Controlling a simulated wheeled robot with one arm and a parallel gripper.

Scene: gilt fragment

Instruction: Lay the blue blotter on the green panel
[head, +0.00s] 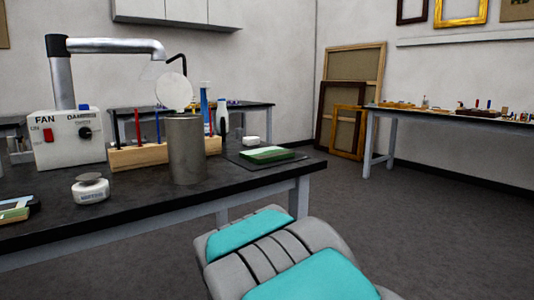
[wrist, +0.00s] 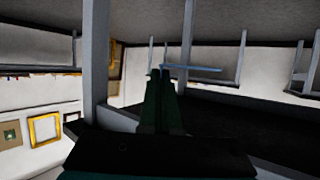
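A flat green piece with pale sides (head: 267,154), which looks like the green panel, lies on a dark mat (head: 290,163) near the right end of the black bench. My gripper (wrist: 160,72) shows in the wrist view as dark fingers close together, away from the bench top. The gripper is not in the head view, where my grey and teal arm links fill the lower middle.
The black bench (head: 130,196) holds a grey cylinder (head: 187,152), a wooden rack (head: 138,158), a fan box (head: 70,140), a small white jar (head: 91,190) and a dark tray (head: 15,210) at the left edge. Open floor lies right, before another table (head: 455,118).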

